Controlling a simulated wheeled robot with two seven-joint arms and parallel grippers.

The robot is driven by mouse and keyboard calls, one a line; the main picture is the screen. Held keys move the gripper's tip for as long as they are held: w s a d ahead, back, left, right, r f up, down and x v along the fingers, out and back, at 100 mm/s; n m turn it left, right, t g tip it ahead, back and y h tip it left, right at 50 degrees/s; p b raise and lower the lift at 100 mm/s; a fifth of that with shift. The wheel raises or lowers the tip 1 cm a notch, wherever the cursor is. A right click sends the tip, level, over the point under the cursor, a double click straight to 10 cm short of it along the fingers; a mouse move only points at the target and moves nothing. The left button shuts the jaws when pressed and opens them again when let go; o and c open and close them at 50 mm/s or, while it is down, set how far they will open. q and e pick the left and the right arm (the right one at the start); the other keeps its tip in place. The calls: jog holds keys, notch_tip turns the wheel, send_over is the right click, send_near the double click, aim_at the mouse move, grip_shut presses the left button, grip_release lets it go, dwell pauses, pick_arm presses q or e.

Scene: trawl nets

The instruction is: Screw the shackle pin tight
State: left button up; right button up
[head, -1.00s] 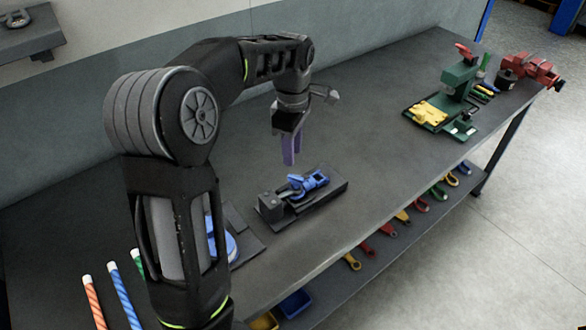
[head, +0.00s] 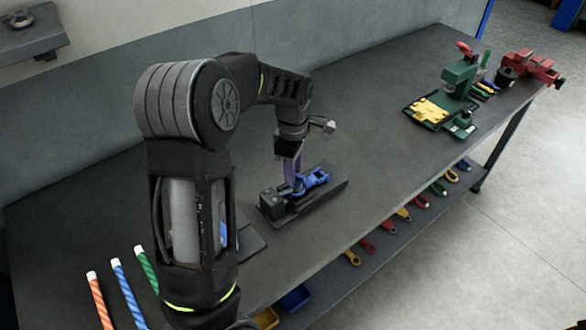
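The blue shackle (head: 314,179) lies on a small dark fixture plate (head: 325,198) with a grey block (head: 271,202) at its left end. My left gripper (head: 294,188) points down with its purple fingers at the left part of the shackle. The fingertips overlap the shackle in the picture, and the pin is hidden or too small to make out there. I cannot tell whether the fingers are open or shut on anything. My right gripper is not in view.
A green press (head: 458,78) with a yellow part (head: 430,110) and a red vise (head: 532,68) stand at the far right end. Striped rods (head: 122,285) lie at front left. The bench behind the fixture is clear.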

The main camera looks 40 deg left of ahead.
pick_arm(q)
grip_shut()
